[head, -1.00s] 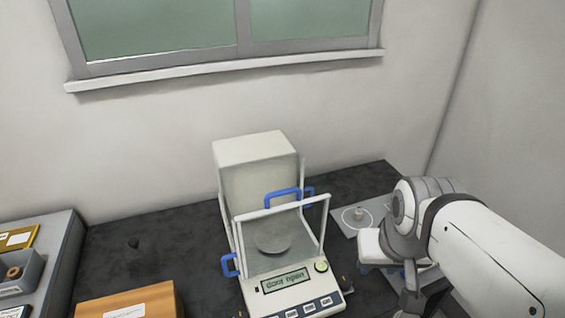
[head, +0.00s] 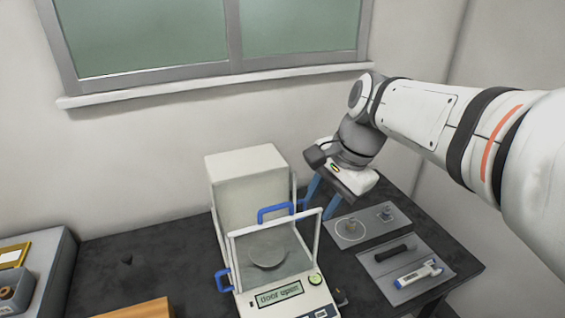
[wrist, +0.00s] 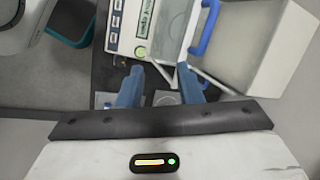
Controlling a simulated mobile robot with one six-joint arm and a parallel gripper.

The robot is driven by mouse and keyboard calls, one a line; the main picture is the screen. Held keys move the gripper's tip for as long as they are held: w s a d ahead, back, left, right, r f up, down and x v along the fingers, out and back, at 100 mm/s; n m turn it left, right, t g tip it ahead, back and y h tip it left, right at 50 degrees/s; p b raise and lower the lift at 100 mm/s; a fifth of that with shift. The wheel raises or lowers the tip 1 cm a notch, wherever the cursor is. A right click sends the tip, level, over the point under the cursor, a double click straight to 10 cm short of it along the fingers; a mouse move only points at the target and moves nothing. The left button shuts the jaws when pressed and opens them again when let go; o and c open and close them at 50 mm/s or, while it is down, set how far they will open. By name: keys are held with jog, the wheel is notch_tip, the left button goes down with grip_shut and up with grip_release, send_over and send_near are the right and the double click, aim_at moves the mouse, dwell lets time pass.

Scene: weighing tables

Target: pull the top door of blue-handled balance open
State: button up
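The blue-handled balance (head: 264,247) stands on the dark table, with a white frame, clear panes and a round pan (head: 267,257) inside. Its display (head: 280,294) reads "door open". A blue handle (head: 275,212) is at the top, near the pale housing (head: 247,185), and another is at the left side (head: 222,281). A third, at the right side (head: 302,208), is partly behind the frame. My gripper (head: 320,203) is open and empty, just right of the balance. In the wrist view its fingers (wrist: 159,72) are apart, below a blue handle (wrist: 206,28), not touching it.
A wooden box (head: 135,312) is at the front left. Wall and window are behind.

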aim_at(275, 206)
jog(key=w+a+r+m+g+y, duration=0.1)
jog(key=w+a+r+m+y, duration=0.1)
jog(key=w+a+r+m, duration=0.25)
jog(key=shift+n, duration=0.45)
jog(key=x, duration=0.5)
jog(key=p+x, duration=0.1)
jog(key=x, duration=0.2)
jog(key=shift+s+d+f, duration=0.15)
jog(key=shift+s+f, duration=0.2)
jog(key=shift+s, duration=0.05)
jog(key=shift+c, duration=0.3)
grip_shut()
